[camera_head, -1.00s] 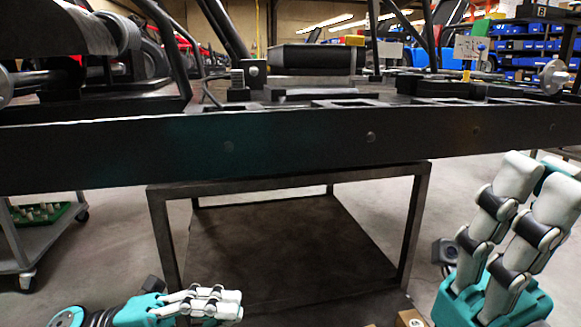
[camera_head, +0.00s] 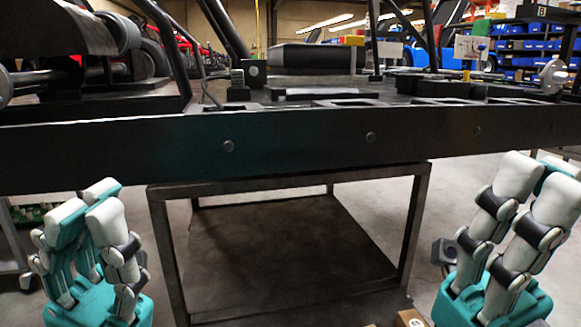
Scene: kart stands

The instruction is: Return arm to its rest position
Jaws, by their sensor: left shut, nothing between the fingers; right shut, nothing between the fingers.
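My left gripper (camera_head: 92,215) is at the lower left of the head view. Its teal and white fingers point up, and it holds nothing. My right gripper (camera_head: 527,190) is at the lower right with its fingers pointing up, and it is also empty. Both grippers are shut and sit in front of the kart stand, apart from it. The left gripper is to the left of the stand's left leg, and the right gripper is to the right of its right leg.
A black kart frame (camera_head: 300,145) spans the view above a dark metal stand (camera_head: 420,200) with a low shelf (camera_head: 290,245). A cart with a caster (camera_head: 27,282) is partly hidden behind my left gripper. Blue bins (camera_head: 520,45) line shelving at the back right.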

